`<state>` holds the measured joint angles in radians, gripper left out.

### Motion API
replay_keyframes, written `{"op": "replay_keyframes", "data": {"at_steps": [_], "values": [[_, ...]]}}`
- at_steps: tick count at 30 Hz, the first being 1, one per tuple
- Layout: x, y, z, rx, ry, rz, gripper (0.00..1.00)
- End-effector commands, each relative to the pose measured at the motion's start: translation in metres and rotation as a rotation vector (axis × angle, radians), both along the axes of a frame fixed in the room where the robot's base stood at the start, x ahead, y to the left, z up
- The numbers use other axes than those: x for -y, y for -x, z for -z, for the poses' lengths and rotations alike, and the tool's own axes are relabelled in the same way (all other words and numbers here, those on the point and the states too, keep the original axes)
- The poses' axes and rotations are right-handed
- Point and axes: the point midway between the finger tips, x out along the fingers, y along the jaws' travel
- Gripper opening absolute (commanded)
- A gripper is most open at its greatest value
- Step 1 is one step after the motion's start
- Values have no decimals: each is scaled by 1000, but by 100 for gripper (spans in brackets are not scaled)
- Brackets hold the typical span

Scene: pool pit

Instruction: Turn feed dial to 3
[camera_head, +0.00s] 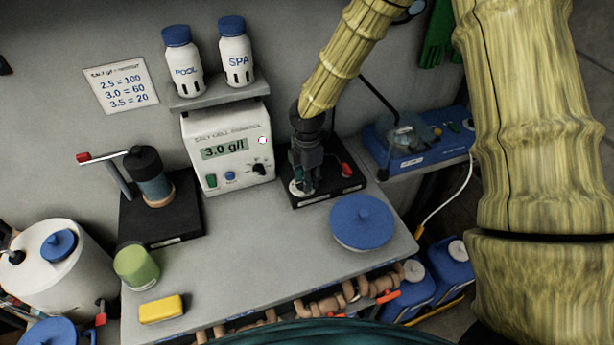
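My gripper (305,187) points down over a black base plate (325,192) on the bench, right of the salt cell control box. Its fingers are at a small pale round part (295,187) on that plate, which they largely hide. I cannot tell whether this part is the feed dial, whether the fingers grip it, or where any mark on it points. The white control box (225,180) shows 3.0 g/l on its display (224,148). A black knob (260,169) is on its front, with a green switch (211,181) and a blue button (230,176).
A red-handled part (346,170) stands close right of my gripper. A blue device (415,145) is on the right, a blue lid (362,222) in front. A wall card (121,86) reads 2.5 = 100, 3.0 = 60, 3.5 = 20. The bench's middle is clear.

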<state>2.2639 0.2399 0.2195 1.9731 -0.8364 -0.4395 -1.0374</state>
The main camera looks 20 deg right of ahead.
Motion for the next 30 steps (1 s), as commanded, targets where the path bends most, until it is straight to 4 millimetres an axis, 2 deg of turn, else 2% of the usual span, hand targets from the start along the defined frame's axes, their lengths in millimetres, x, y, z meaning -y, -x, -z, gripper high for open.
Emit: {"op": "replay_keyframes", "data": {"at_steps": [5,10,12,23,30], "values": [[0,-4,4,-5,0,0,34],[0,-4,4,-4,-1,1,5],[0,-5,4,-3,-1,1,0],[-1,-3,4,-5,0,15,0],[0,-2,5,-5,-1,111,0]]}}
